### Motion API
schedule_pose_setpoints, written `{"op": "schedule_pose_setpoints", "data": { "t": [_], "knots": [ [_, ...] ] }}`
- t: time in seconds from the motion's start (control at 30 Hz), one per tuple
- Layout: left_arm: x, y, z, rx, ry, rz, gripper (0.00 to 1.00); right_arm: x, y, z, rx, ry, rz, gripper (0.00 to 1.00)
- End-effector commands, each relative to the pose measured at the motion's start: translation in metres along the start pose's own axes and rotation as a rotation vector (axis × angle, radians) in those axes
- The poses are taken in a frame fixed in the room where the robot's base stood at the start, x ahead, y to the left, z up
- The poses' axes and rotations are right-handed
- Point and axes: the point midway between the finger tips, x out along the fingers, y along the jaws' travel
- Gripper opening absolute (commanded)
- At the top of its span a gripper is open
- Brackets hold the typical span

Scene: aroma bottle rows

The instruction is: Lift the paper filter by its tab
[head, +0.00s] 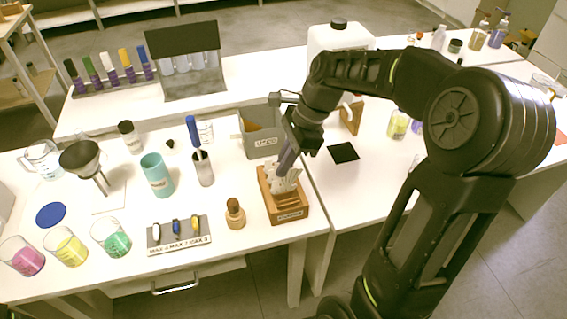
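White paper filters (283,183) stand with crumpled-looking upper edges in a wooden box (289,216) with a dark front label, near the table's front right corner. My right gripper (286,166) comes down from the upper right, and its tips are at or just above the top of the papers. I cannot tell whether it touches a tab or whether its fingers are apart. The single tab cannot be made out. My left gripper is not in view.
A grey bin (259,143) stands just behind the box, and a brown bottle (235,213) stands to its left. A teal cup (157,174) and a funnel (82,158) are further left. A black square (343,152) lies flat to the right.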

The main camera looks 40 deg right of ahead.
Motion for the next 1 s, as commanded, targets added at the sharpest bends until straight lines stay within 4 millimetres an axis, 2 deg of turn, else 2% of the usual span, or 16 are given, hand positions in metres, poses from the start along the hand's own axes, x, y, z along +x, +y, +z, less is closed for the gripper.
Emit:
{"op": "schedule_pose_setpoints", "data": {
  "t": [0.03,0.1,0.6,0.8,1.0],
  "knots": [
    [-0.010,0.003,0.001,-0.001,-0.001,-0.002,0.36,-0.010,0.000,0.004,0.000,0.000,0.000,0.00],
    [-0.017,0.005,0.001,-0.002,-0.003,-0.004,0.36,-0.018,0.000,0.007,0.000,0.000,-0.001,0.00],
    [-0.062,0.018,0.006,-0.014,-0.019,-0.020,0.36,-0.068,0.000,0.028,0.000,0.000,-0.001,0.00],
    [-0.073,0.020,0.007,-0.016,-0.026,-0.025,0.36,-0.083,0.000,0.034,0.000,0.000,0.000,0.00],
    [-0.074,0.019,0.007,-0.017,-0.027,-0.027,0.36,-0.085,0.000,0.035,0.000,0.000,0.000,0.00]
  ]
}}
